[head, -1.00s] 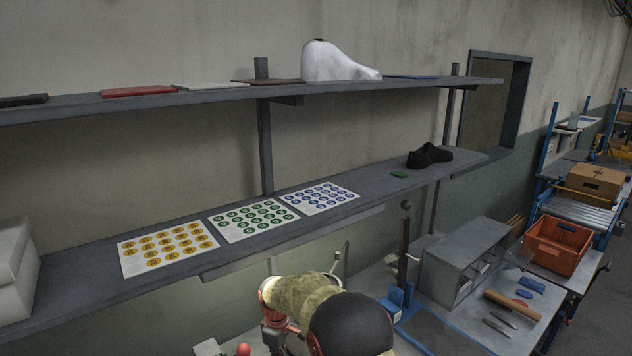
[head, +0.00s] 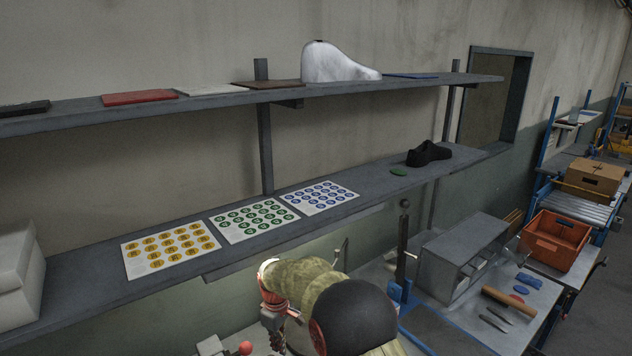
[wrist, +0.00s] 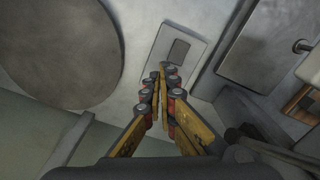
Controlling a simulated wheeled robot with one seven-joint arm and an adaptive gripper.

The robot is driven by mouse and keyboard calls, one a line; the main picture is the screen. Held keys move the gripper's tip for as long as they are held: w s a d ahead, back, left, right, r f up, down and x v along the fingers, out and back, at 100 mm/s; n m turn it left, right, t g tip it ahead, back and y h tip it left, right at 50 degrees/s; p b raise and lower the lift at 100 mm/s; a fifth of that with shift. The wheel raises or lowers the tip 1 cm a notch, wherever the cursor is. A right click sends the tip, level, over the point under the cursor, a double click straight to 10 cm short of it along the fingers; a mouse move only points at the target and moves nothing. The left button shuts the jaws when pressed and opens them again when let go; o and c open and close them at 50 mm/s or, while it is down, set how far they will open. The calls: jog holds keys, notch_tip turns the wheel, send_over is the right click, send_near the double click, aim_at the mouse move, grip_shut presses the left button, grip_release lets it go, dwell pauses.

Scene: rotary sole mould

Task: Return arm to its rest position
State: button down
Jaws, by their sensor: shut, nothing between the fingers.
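My arm shows at the bottom centre of the head view, with its olive sleeve and dark round joint in front of the bench. My gripper (wrist: 160,100) shows in the wrist view with its yellow and dark fingers together and nothing between them. Below the fingers is a grey surface with a pale rectangular plate (wrist: 196,40). A large dark round disc (wrist: 65,45) lies to the left of the fingers.
A long shelf (head: 90,285) holds sticker sheets (head: 170,249) and a black shoe (head: 428,154). An upper shelf (head: 200,101) holds flat sheets and a white shoe form (head: 335,62). At right are a grey cabinet (head: 450,285), tools and an orange crate (head: 540,250).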

jog(key=shift+m+g, duration=0.4)
jog(key=shift+m, duration=0.4)
jog(key=s, duration=0.1)
jog(key=s+d+f, duration=0.1)
jog(key=s+f, duration=0.1)
jog(key=shift+s+d+f, duration=0.25)
jog(key=shift+s+d, duration=0.05)
jog(key=shift+s+d+r+m, duration=0.15)
jog(key=shift+s+d+m, duration=0.1)
jog(key=shift+s, duration=0.25)
jog(key=shift+s+d+r+m, duration=0.15)
jog(key=shift+s+d, duration=0.1)
jog(key=shift+s, duration=0.2)
jog(key=s+d+r+m+t+b, duration=0.3)
jog(key=s+d+r+m, duration=0.2)
jog(key=s+d+r, duration=0.6)
jog(key=s+d+r+m+t+b, duration=0.3)
jog(key=s+d+r+m, duration=0.2)
jog(key=s+d+r, duration=0.6)
jog(key=s+d, duration=0.5)
jog(key=s, duration=0.4)
jog(key=shift+r+b, duration=0.3)
jog(key=shift+r, duration=0.1)
